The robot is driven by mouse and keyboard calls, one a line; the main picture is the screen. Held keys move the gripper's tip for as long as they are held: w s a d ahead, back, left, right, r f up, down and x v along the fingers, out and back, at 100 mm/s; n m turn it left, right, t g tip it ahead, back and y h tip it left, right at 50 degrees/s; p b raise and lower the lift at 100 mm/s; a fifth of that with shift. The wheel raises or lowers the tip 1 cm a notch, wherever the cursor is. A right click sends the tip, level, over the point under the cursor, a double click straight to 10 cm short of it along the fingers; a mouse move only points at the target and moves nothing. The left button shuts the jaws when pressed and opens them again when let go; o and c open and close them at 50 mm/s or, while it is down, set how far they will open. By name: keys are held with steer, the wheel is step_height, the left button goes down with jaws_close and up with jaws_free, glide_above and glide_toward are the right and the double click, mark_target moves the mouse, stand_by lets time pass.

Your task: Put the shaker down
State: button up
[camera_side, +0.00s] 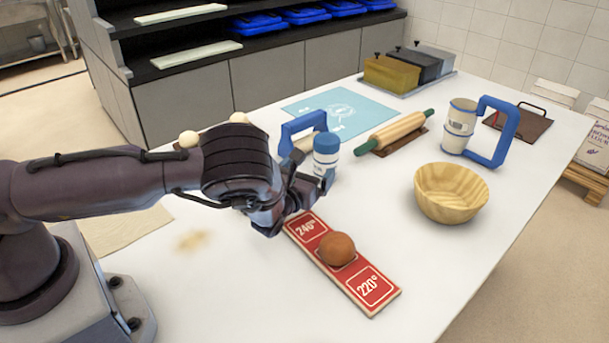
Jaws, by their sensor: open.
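The shaker (326,154) is a small container with a blue cap and a pale body with a blue label. It stands upright near the middle of the white table, just beyond my gripper. My gripper (302,199) is low over the table, with its fingers close to the shaker's near side. The fingers are partly hidden by the wrist and are open. I cannot tell whether a finger touches the shaker. The shaker's base is partly hidden behind the gripper.
A red board (358,272) marked 240° and 220° carries a brown ball (337,249) in front of my gripper. A wooden bowl (451,193), a rolling pin (395,132), a blue-handled cup (459,126) and a blue mat (340,110) surround the shaker. The table's near right is clear.

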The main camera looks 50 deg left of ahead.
steer(key=shift+v, duration=1.05)
steer(key=shift+a+r+n+y, duration=0.2)
steer(key=shift+r+n+y, duration=0.1)
steer(key=shift+r+n, duration=0.1)
steer(key=s+a+r+n+g+y, duration=0.3)
steer(key=s+a+r+n+g, duration=0.3)
steer(key=r+n, duration=0.4)
steer(key=s+a+r+n+g+y, duration=0.2)
steer(key=s+a+r+n+g, duration=0.2)
steer(key=s+r+n+g, duration=0.55)
steer(key=s+d+r+n+t+h, duration=0.2)
steer(key=s+d+r+n+h, duration=0.2)
steer(key=s+d+n+h, duration=0.1)
steer(key=s+d+r+n+t+h, duration=0.2)
steer(key=s+d+r+n+h, duration=0.2)
steer(key=s, duration=0.6)
steer(key=d+n+h, duration=0.2)
steer(key=d+h, duration=0.1)
steer(key=shift+d+r, duration=0.15)
steer(key=shift+r, duration=0.05)
